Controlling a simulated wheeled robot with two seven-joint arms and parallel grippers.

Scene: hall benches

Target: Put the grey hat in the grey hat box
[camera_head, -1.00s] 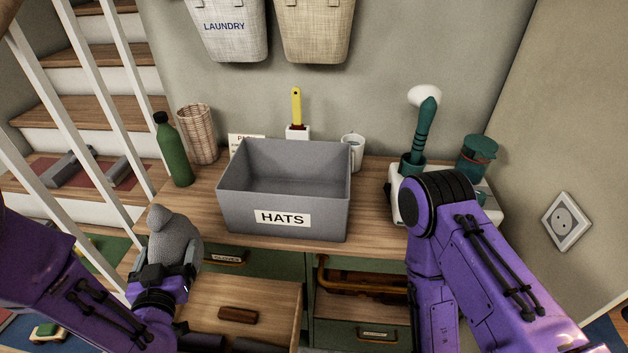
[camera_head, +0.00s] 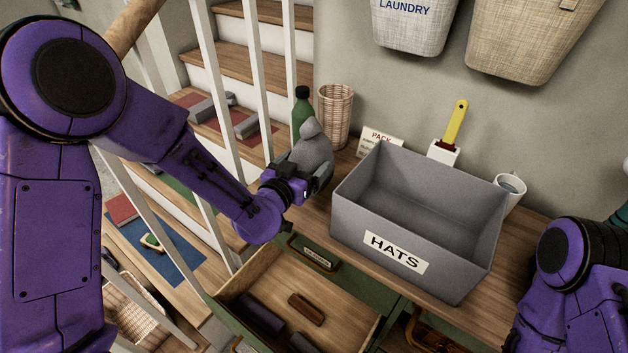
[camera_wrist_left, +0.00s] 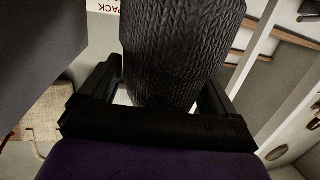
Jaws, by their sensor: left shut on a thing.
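The grey knitted hat (camera_head: 312,150) is in my left gripper (camera_head: 308,178), which is shut on it to the left of the hat box. In the left wrist view the hat (camera_wrist_left: 180,45) fills the space between the two fingers (camera_wrist_left: 160,90). The grey hat box (camera_head: 365,225), labelled HATS, is open-topped and stands on the wooden bench top; the inside that shows is empty. Its grey side (camera_wrist_left: 35,50) seems to show at the left of the wrist view. My right arm is at the lower right edge of the head view; its gripper is out of sight.
A green bottle (camera_head: 302,108) and a wicker basket (camera_head: 335,115) stand behind the hat. A card, a yellow-handled brush (camera_head: 455,125) and a white mug (camera_head: 509,190) stand behind the box. An open drawer (camera_head: 262,270) juts out below. White stair rails are at the left.

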